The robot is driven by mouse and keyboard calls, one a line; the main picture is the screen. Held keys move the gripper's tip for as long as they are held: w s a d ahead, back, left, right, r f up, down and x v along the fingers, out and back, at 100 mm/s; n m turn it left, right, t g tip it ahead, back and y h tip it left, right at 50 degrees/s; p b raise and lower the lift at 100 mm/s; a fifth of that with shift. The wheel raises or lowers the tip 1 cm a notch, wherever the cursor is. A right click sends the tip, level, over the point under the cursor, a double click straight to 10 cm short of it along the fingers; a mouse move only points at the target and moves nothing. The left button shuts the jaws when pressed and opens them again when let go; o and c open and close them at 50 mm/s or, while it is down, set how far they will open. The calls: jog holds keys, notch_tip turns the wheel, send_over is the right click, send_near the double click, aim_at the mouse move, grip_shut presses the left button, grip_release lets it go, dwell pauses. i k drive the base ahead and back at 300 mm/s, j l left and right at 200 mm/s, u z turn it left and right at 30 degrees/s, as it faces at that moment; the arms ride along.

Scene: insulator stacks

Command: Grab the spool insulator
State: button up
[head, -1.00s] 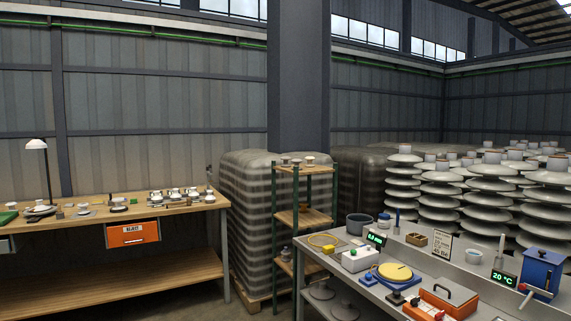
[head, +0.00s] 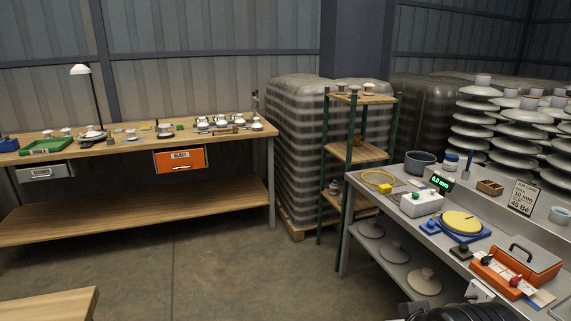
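I cannot tell for certain which piece is the spool insulator. Several small white insulators (head: 203,122) stand in a group at the right part of the wooden bench, with more small white pieces (head: 66,131) further left on it. A few small insulators (head: 369,87) sit on the top of the green-posted rack. A small grey-white piece (head: 335,187) is on a lower level of that rack, partly hidden by a post. My gripper is not in view; a dark part at the bottom edge looks like my arm.
The wooden bench (head: 130,210) stands at the back left, with an orange reject bin (head: 180,160) under its top. The rack (head: 357,153) is in the middle. A grey table (head: 390,220) with instruments is at right. A wooden top (head: 50,306) is at lower left. Open floor (head: 200,270) lies between.

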aim_at(341, 84)
jog(key=i+j, duration=0.1)
jog(key=i, duration=0.35)
jog(key=i+j+z, duration=0.15)
jog(key=i, duration=0.3)
jog(key=i+j, duration=0.1)
jog(key=i, duration=0.3)
jog(key=i+j+z, duration=0.1)
jog(key=i, duration=0.35)
jog(key=i+j, duration=0.25)
jog(key=i, duration=0.2)
jog(key=z, duration=0.05)
